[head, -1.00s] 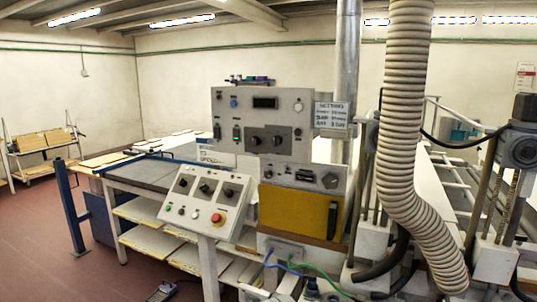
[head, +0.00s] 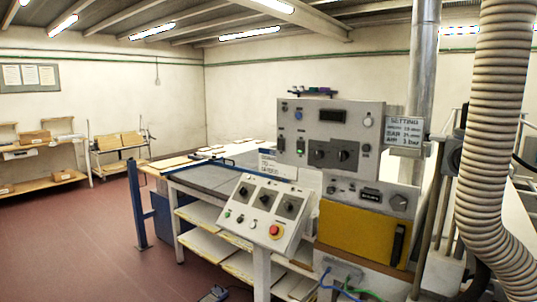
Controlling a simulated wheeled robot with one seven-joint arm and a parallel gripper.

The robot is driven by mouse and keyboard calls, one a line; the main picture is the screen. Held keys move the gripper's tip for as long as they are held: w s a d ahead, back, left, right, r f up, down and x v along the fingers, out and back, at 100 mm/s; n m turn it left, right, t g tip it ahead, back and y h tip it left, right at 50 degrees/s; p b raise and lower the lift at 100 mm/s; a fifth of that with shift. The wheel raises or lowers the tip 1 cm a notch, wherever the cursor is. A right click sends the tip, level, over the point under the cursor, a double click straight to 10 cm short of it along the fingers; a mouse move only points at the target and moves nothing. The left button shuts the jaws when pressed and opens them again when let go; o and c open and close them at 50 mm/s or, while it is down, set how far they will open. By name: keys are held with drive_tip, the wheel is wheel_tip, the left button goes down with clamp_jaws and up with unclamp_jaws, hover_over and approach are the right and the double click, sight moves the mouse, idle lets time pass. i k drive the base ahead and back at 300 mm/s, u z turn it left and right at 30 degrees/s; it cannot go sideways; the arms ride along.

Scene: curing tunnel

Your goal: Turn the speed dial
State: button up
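A grey upright control panel (head: 332,135) stands right of centre. It carries a dark display (head: 332,115) and two black dials, a left one (head: 319,153) and a right one (head: 344,155). Below and left of it, a slanted white console (head: 265,212) has three black dials: left (head: 245,191), middle (head: 266,199) and right (head: 290,205). A red button (head: 275,231) sits at the console's lower right. The labels are too small to read, so I cannot tell which one is the speed dial. My gripper is not in view.
A ribbed hose (head: 491,150) hangs at the right. A yellow panel (head: 358,233) is under the controls. A blue post (head: 137,205) stands before the table (head: 215,178). A foot pedal (head: 214,293) lies on the floor. Open red floor (head: 80,250) is at left.

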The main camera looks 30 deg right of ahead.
sight(318, 154)
drive_tip(key=z, duration=0.05)
drive_tip(key=i, duration=1)
drive_tip(key=z, duration=0.5)
